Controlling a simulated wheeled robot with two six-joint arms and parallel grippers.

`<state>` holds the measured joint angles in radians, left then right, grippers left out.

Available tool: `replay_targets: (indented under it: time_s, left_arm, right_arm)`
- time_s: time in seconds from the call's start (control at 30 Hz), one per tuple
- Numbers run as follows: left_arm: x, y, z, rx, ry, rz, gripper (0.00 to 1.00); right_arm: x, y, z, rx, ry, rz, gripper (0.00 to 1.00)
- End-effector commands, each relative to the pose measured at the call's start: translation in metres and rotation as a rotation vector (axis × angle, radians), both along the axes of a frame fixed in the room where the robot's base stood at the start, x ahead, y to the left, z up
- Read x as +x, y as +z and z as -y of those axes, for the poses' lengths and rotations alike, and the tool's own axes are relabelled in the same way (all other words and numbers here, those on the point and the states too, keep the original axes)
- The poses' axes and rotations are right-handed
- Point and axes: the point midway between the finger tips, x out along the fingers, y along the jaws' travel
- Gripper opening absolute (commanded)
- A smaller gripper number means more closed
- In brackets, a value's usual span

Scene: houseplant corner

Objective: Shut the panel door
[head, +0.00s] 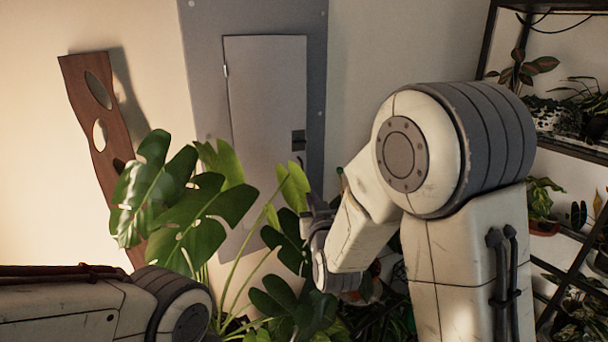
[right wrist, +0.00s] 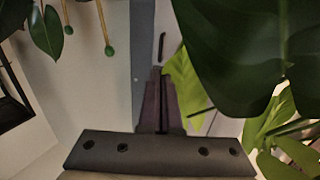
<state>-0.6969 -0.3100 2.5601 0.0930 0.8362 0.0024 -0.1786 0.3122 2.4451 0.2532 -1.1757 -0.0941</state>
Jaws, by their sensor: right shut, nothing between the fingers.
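The panel door (head: 262,90) is a tall pale grey door set in a darker grey frame (head: 207,60) on the back wall. A small hinge shows on its left edge, and a dark latch (head: 298,140) with a handle below it is near its right edge. The door looks flush or nearly so; I cannot tell if it is fully shut. Leaves hide its lower part. My right gripper (head: 314,202) is shut and empty, in front of the door's lower right side, among leaves. In the right wrist view its fingers (right wrist: 158,72) point towards the grey panel. My left gripper is out of view.
A large monstera (head: 205,215) stands before the door, and its leaves crowd the right wrist view (right wrist: 235,60). A wavy wooden board (head: 82,110) is on the wall at left. A dark plant shelf (head: 570,150) stands at right.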

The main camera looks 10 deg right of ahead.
Motion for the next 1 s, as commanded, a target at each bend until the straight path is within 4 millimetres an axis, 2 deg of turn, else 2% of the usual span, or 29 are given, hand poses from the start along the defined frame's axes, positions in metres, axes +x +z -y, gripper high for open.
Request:
replay_targets:
  time_s: [0.03, 0.3, 0.5, 0.7, 1.0]
  left_arm:
    - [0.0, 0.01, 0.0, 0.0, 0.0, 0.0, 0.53]
    - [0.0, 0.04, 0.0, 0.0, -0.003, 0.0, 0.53]
    - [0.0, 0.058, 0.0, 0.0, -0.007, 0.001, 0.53]
    - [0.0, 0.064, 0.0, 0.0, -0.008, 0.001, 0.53]
    - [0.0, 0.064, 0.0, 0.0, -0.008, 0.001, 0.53]
  right_arm:
    - [0.011, 0.004, 0.001, 0.0, -0.001, -0.002, 0.0]
    - [0.069, 0.003, 0.004, 0.0, -0.001, -0.003, 0.0]
    - [0.099, 0.001, 0.005, -0.001, 0.001, -0.003, 0.0]
    - [0.113, -0.002, 0.006, 0.0, 0.001, -0.002, 0.0]
    - [0.114, -0.003, 0.006, 0.0, 0.001, -0.002, 0.0]
